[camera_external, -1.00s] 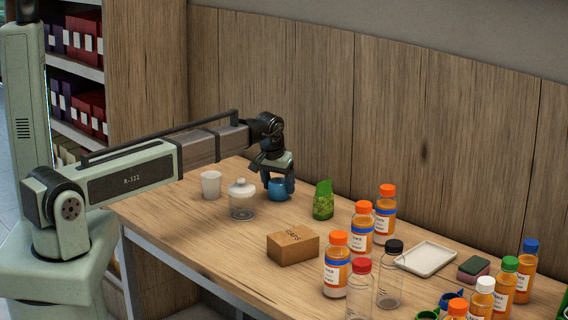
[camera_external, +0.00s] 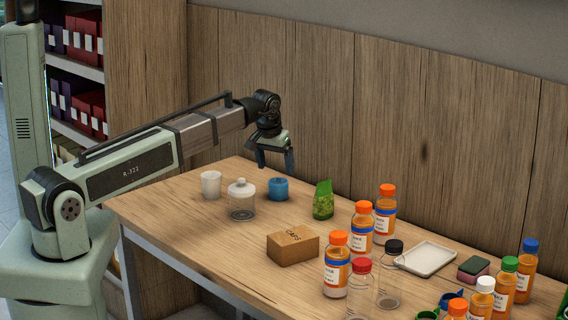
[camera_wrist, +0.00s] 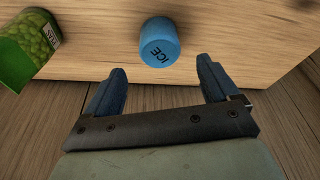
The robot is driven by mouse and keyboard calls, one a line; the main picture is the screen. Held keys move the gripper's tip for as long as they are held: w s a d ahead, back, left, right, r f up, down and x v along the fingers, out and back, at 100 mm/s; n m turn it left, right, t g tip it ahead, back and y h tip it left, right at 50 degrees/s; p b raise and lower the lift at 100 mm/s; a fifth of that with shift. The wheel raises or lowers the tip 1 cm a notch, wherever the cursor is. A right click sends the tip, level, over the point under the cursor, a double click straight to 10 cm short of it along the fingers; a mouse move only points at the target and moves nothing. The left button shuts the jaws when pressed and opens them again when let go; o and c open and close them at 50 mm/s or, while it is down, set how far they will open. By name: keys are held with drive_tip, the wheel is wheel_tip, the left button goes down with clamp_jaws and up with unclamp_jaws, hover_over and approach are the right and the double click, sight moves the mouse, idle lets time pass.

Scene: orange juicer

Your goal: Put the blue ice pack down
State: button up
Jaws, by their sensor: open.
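The blue ice pack (camera_external: 278,189) stands on the wooden table between the lidded glass jar and the green bag. It is a short blue cylinder, and in the wrist view the ice pack (camera_wrist: 160,42) shows the word "ICE". My gripper (camera_external: 275,165) is above it, open and empty. In the wrist view the two blue fingertips of my gripper (camera_wrist: 160,78) are spread wide, with the ice pack beyond them and clear of both.
A white cup (camera_external: 210,184) and a lidded glass jar (camera_external: 241,203) stand left of the ice pack. A green bag (camera_external: 323,200) is to its right. A cardboard box (camera_external: 293,246), several bottles and a white tray (camera_external: 427,259) occupy the right half. The wooden wall rises behind.

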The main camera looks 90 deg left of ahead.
drive_tip(key=v, duration=0.5)
idle(0.3)
